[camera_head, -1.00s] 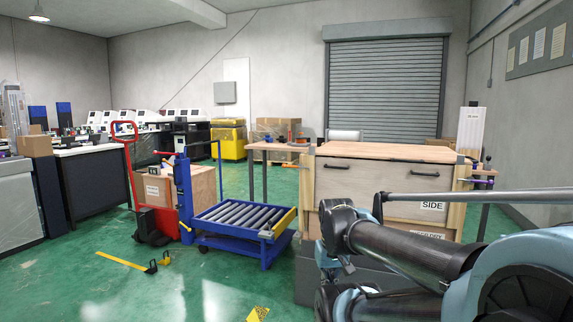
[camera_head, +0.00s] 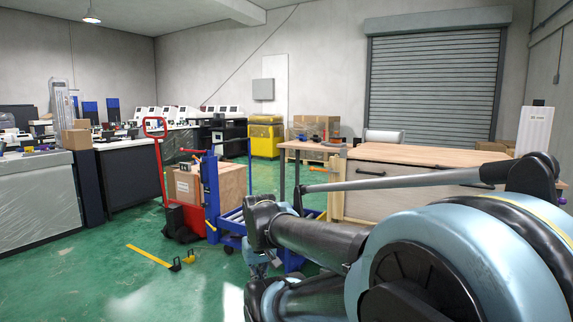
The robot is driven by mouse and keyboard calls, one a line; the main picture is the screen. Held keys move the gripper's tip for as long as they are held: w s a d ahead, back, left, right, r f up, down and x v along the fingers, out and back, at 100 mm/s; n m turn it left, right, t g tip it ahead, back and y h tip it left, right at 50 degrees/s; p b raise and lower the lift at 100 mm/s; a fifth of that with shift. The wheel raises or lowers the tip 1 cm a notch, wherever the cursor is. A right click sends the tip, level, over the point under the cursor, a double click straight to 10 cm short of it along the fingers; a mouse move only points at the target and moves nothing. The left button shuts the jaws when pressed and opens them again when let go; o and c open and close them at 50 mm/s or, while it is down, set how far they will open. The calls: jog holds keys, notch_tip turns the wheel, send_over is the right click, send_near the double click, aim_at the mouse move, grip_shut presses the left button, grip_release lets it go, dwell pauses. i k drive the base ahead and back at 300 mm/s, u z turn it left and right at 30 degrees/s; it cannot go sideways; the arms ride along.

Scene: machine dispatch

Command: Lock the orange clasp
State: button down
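A large wooden crate (camera_head: 400,197) with pale panels and dark handles stands right of centre. Its lower part is hidden by my arm. A small orange piece (camera_head: 321,169) sticks out at the crate's left edge. It may be the orange clasp, but it is too small to tell, or to show whether it is locked. My arm fills the lower right of the view, and my gripper cannot be made out.
A blue roller cart (camera_head: 232,220) and a red hand truck (camera_head: 158,165) stand left of the crate. A yellow floor stop (camera_head: 148,255) lies nearer. A small table (camera_head: 308,147) stands behind.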

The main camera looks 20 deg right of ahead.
aim_at(328, 171)
jog(key=i, duration=0.7)
jog(key=z, duration=0.65)
jog(key=i, duration=0.5)
jog(key=z, duration=0.4)
